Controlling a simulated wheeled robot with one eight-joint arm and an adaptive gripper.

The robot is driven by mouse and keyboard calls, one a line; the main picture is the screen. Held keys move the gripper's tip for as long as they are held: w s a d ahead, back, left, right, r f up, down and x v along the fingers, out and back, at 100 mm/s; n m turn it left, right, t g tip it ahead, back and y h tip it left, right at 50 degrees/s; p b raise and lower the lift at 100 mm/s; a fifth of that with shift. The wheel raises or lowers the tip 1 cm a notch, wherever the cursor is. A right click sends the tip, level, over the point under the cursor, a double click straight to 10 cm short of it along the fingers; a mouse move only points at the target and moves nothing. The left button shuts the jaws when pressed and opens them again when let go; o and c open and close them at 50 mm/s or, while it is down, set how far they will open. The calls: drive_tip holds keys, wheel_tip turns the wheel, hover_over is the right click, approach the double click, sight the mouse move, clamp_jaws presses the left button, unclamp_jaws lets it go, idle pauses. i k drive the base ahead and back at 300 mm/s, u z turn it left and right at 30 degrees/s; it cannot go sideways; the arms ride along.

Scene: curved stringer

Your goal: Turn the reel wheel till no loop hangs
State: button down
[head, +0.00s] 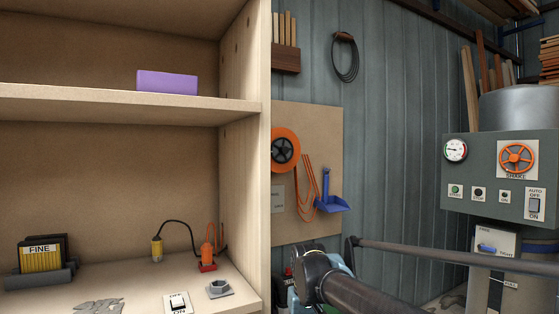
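The orange reel wheel (294,140) with a dark hub is mounted on a tan board, at the right of the shelf unit in the head view. The shelf's side panel meets or slightly covers its left edge. Orange cord (309,190) hangs in long narrow loops to the right of the reel. A blue bracket (327,190) with a wide foot is on the board beside the loops. Dark parts of my arm show at the bottom middle, below the board. I cannot make out gripper fingers, and nothing of mine visibly touches the reel.
The pale wooden shelf unit (245,190) fills the left side and stands beside the reel board (318,125). A grey control panel (470,180) with another orange wheel (517,158), marked SHAKE, is at right. A coiled cable (345,60) hangs above the board.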

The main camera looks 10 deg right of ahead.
sight(282, 148)
drive_tip(key=u, duration=0.35)
drive_tip(key=k, duration=0.85)
drive_tip(key=z, duration=0.35)
drive_tip(key=i, duration=0.5)
